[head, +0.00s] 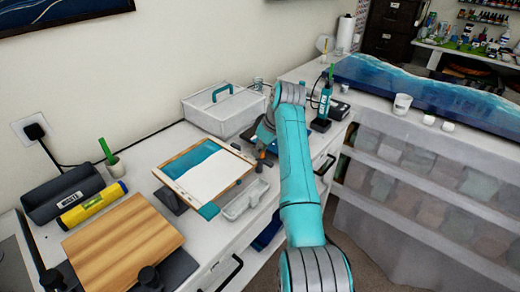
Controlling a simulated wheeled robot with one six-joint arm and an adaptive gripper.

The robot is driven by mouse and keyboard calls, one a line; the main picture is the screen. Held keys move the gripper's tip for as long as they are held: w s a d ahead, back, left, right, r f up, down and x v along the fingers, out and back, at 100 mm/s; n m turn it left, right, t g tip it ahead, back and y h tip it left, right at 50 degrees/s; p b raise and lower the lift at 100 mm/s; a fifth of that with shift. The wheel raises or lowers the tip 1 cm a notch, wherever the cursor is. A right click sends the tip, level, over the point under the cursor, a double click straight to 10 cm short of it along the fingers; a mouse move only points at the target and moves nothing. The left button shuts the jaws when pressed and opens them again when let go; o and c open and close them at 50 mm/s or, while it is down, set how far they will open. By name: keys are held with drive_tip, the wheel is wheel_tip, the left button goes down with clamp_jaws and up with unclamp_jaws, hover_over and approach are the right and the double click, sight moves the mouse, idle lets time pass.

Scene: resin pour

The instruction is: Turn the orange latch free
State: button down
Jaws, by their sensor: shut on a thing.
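My gripper (264,148) points down on the white counter, right of the wooden-framed panel with blue and white resin. A small orange piece, apparently the orange latch (262,155), shows right at my fingertips. My gripper is shut on it, as far as this small view shows. Its base and the far finger are partly hidden by my gripper and arm. I cannot tell which way the latch is turned.
The resin panel (208,172) lies left of my gripper, with a grey tray (245,199) in front. A white caddy with a teal handle (222,110) stands behind. A teal heat tool (325,100) stands right of my arm. A wooden board (122,245) lies front left.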

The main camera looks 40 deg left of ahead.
sight(272, 164)
drive_tip(key=c, duration=1.1)
unclamp_jaws()
drive_tip(key=v, duration=1.2)
drive_tip(key=shift+r, duration=0.1)
